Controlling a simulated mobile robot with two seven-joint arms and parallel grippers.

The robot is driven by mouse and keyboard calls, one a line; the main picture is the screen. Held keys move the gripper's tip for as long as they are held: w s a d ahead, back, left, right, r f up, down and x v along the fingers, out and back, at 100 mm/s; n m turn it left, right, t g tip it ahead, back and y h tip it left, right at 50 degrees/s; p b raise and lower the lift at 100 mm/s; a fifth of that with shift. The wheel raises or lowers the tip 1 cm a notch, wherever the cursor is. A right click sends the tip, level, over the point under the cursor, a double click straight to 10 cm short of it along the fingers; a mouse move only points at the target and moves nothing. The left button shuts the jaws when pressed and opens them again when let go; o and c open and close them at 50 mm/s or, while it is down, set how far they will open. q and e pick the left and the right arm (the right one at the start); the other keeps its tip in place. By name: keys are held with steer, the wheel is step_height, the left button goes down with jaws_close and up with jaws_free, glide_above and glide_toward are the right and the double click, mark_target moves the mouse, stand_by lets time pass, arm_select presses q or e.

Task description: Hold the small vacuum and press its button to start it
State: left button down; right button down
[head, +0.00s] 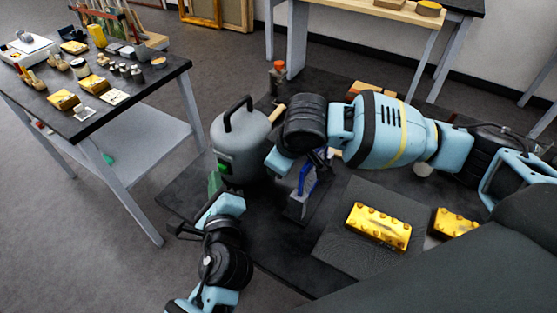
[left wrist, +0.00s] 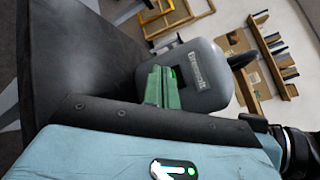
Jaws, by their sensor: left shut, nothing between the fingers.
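The small vacuum (head: 238,150) is a grey canister with a black top handle, standing upright on the dark table. A dark panel with green marking (head: 223,166) is on its front. In the left wrist view the vacuum (left wrist: 208,80) shows its label just beyond my fingers. My left gripper (head: 214,182) has green fingers, shut and empty, close to the vacuum's lower front; I cannot tell whether they touch. The fingers also show in the left wrist view (left wrist: 163,87). My right arm reaches in from the right beside the vacuum; its gripper (head: 276,158) is mostly hidden behind the wrist.
Yellow studded blocks (head: 378,227) lie at the table's front right. A blue-handled tool (head: 307,179) stands between the arms. An orange-capped bottle (head: 278,75) is behind the vacuum. A cluttered side table (head: 125,113) stands at left.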

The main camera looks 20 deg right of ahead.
arm_select(q)
steer(key=shift+w+d, duration=0.1)
arm_select(e)
steer(key=shift+r, duration=0.1)
arm_select(q)
steer(key=shift+w+d, duration=0.2)
steer(key=shift+d, duration=0.05)
steer(key=shift+w+d, duration=0.1)
steer(key=shift+d, duration=0.05)
stand_by(0.7)
steer(key=shift+s+a, duration=0.4)
steer(key=shift+a, duration=0.1)
steer(key=shift+s+a, duration=1)
steer(key=shift+a, duration=0.2)
steer(key=shift+s+a, duration=0.95)
steer(key=shift+a, duration=0.2)
arm_select(e)
steer(key=c, duration=1)
jaws_free()
